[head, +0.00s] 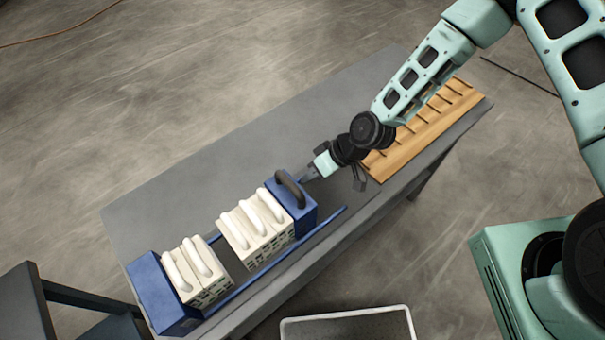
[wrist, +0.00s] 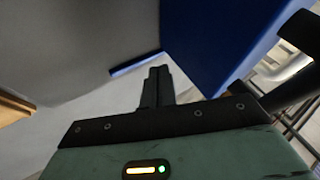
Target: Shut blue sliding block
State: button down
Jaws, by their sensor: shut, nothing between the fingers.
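The blue sliding block (head: 292,203) with a black arched handle (head: 290,188) stands on blue rails (head: 325,222) at the right end of the press. Several white plates with white handles (head: 252,222) stand against its left side. Two more white plates (head: 196,270) stand by the fixed blue end block (head: 162,292), with a gap between the two groups. My gripper (head: 309,176) is shut and empty, just right of the sliding block. In the wrist view, the shut fingers (wrist: 157,84) are beside the block's blue face (wrist: 215,40); I cannot tell whether they touch.
A wooden slotted rack (head: 425,130) lies at the right end of the grey table (head: 190,170), under my arm. The table behind the press is clear. A white-rimmed bin (head: 345,315) stands in front, and a dark stand (head: 25,305) at lower left.

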aim_at(287, 192)
jog(key=shift+s+a+r, duration=0.25)
jog(key=shift+s+a, duration=0.25)
jog(key=shift+a, duration=0.1)
jog(key=shift+s+a+f+p, duration=0.2)
jog(key=shift+s+a+p, duration=0.05)
jog(key=shift+a+p, duration=0.2)
jog(key=s+a, duration=0.1)
jog(key=s+a+b, duration=0.1)
jog(key=a, duration=0.1)
jog(key=shift+s+a, duration=0.15)
jog(key=shift+a, duration=0.05)
jog(key=shift+s+a, duration=0.25)
